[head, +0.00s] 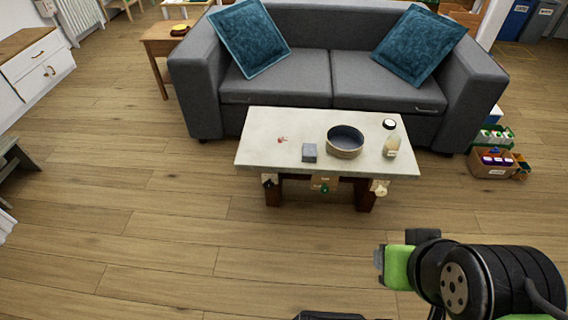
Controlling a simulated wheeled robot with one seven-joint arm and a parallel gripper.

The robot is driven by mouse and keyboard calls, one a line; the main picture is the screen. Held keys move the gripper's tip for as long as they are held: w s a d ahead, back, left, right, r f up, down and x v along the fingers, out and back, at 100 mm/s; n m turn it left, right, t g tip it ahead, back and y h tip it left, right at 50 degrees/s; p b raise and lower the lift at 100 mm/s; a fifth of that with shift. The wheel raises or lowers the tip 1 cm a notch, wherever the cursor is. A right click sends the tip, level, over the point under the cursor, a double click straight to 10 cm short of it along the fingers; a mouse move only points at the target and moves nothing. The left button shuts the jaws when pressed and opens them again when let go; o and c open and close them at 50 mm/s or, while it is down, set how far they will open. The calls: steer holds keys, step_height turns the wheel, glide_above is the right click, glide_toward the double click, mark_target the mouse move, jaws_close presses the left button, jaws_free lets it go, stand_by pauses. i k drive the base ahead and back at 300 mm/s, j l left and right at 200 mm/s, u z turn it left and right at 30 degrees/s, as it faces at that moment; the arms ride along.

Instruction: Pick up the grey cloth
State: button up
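A small grey square thing (309,152), which looks like the grey cloth folded up, lies on the pale top of the coffee table (262,129) near its front edge. It is left of a round dark-lined bowl (345,142) and apart from it. The end of my arm, with what looks like my gripper (380,264), is at the lower right, in front of the table and well apart from the cloth. Its fingers are not clear enough to tell open from shut.
A small reddish thing (282,140), a jar (391,147) and a white-topped round item (389,124) are also on the table. A grey sofa (290,76) stands behind. Crates (492,160) are at the right. The wooden floor at front left is clear.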

mark_target(309, 150)
steer(key=i+j+u, duration=0.2)
steer(key=i, duration=0.4)
steer(key=i+j+u, duration=0.15)
steer(key=i+j, duration=0.15)
steer(key=i, duration=0.35)
steer(key=i+j+u, duration=0.2)
steer(key=i, duration=0.45)
steer(key=k+l, duration=0.05)
steer(key=l, duration=0.05)
